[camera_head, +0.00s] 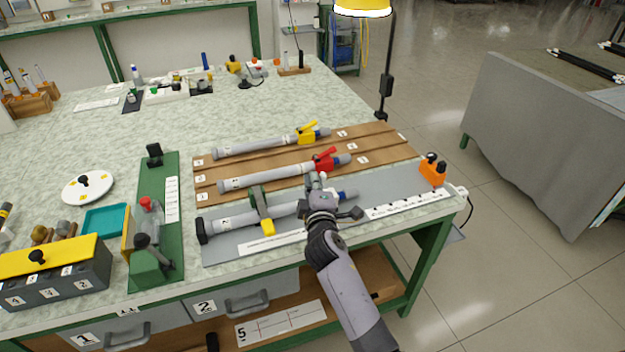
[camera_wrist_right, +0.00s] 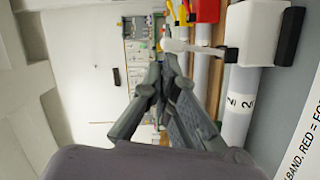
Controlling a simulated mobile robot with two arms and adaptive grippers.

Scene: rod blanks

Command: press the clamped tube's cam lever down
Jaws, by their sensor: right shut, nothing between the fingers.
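The clamped tube (camera_head: 233,217) is grey with a black left end and a blue section near its right end. It lies on a grey plate (camera_head: 225,250), under a green clamp with a yellow knob (camera_head: 266,227). In the right wrist view its white cam block (camera_wrist_right: 253,32) carries a white lever (camera_wrist_right: 192,47) that sticks out sideways to the fingertips. My right gripper (camera_head: 316,180) is over the tube's right part and hides some of it. Its fingers (camera_wrist_right: 163,60) are shut and empty. Whether they touch the lever I cannot tell. My left gripper is not in view.
Behind lie two tubes on a brown board, one with a red lever (camera_head: 326,160), one with a yellow lever (camera_head: 307,133). An orange block (camera_head: 433,170) stands at the plate's right end. A green fixture (camera_head: 150,265) and a drawer box (camera_head: 60,280) stand left.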

